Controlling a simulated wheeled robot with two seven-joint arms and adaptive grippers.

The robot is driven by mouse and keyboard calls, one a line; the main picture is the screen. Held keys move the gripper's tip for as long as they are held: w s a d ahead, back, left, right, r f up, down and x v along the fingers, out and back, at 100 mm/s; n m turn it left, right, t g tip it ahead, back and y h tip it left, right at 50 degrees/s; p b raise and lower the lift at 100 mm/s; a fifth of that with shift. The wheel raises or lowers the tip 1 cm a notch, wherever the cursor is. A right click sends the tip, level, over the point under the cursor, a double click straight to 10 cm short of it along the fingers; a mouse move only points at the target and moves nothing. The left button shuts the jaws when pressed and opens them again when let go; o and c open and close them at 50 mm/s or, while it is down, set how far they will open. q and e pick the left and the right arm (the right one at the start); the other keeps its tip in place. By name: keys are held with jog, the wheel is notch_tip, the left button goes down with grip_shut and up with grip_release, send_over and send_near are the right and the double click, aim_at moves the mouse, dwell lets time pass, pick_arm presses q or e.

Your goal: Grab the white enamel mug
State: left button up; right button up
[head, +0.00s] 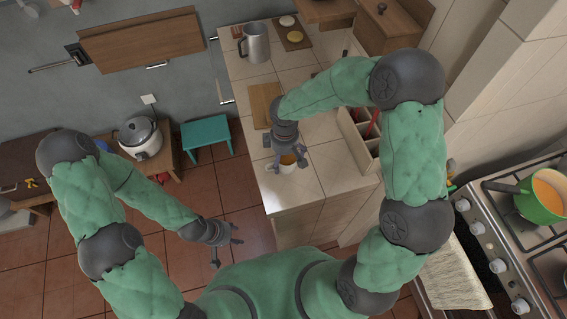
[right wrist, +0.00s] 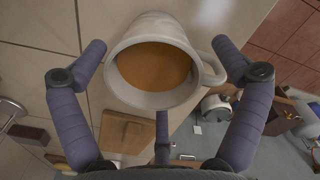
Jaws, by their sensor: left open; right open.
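The white enamel mug (right wrist: 118,84) holds an orange-brown liquid and is large in the right wrist view, its handle pointing right. In the head view the mug (head: 287,169) stands near the front end of the tiled counter, partly hidden by my right gripper (head: 286,158). In the right wrist view my right gripper (right wrist: 160,62) has its fingers spread, one on each side of the mug and a third below it. The right finger is close to the handle; contact cannot be told. My left gripper (head: 226,243) is open and empty over the floor, left of the counter.
On the counter (head: 301,195) are a wooden board (head: 262,100), a metal pitcher (head: 255,42) and a divided box (head: 356,140) right of the mug. A teal stool (head: 207,133) and a rice cooker (head: 140,137) stand left. A stove with a green pot (head: 541,200) is at right.

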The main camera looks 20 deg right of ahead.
notch_tip(320, 180, down, 2)
jog(key=shift+f, duration=0.2)
jog(key=c, duration=1.5)
jog(key=shift+r, duration=0.1)
jog(key=shift+c, duration=0.3)
